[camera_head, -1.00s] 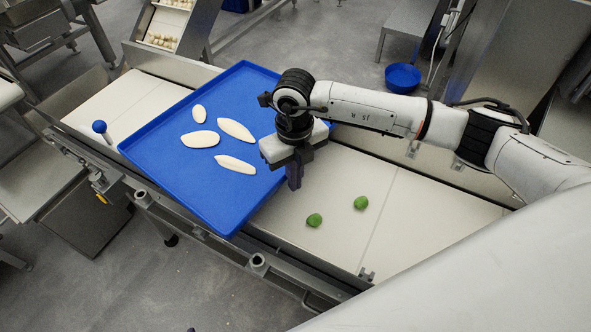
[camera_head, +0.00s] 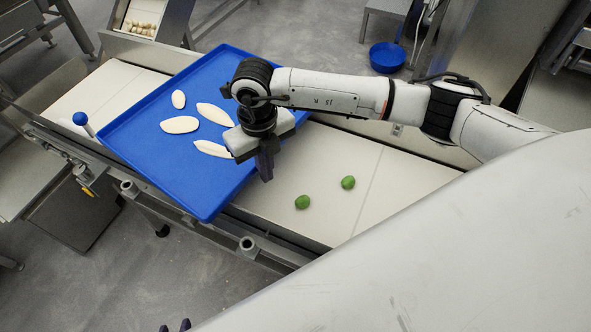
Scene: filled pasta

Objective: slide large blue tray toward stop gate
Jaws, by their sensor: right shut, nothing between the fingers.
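The large blue tray (camera_head: 168,112) lies flat and slantwise on the pale conveyor belt, with several white oval pieces (camera_head: 180,125) in it. My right gripper (camera_head: 265,170) is shut and empty, pointing down at the tray's right edge; it seems to touch the rim, but the wrist hides part of the contact. Only the dark fingertips of my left gripper (camera_head: 175,327) show at the bottom edge, apart from each other with nothing seen between them. I cannot pick out the stop gate for certain; a blue-knobbed lever (camera_head: 80,118) stands just beyond the tray's left corner.
Two green pieces (camera_head: 302,202) (camera_head: 348,182) lie on the bare belt right of the tray. Metal rails with rollers (camera_head: 247,244) run along the belt's near side. A chute with pale pieces (camera_head: 140,28) stands behind. A blue bowl (camera_head: 387,57) is on the floor.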

